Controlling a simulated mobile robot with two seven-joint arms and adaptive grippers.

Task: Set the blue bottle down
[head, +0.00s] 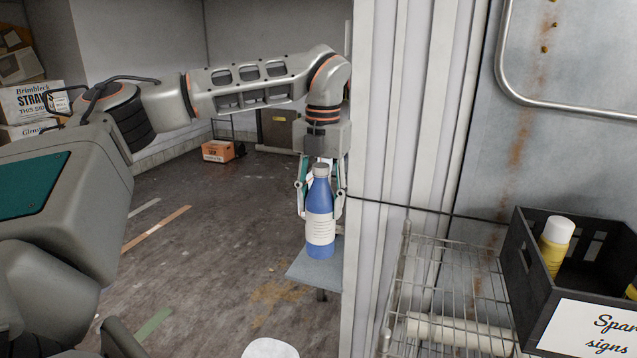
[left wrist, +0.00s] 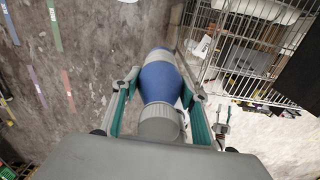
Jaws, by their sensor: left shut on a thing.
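The blue bottle (head: 320,212) has a grey cap and a white label. It hangs upright in my left gripper (head: 319,196), whose fingers are shut around it from above. In the left wrist view the bottle (left wrist: 160,78) lies between the two green-backed fingers, cap towards the camera. Below it in the head view is a small grey-blue flat surface (head: 328,274), partly cut off by the wall edge. I cannot tell whether the bottle's base touches this surface.
A pale wall edge (head: 395,120) stands close to the right of the bottle. A wire rack (head: 450,265) with a black crate (head: 545,300) holding a yellow bottle (head: 554,245) is further right. An orange box (head: 218,151) sits on the floor behind. The floor to the left is mostly clear.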

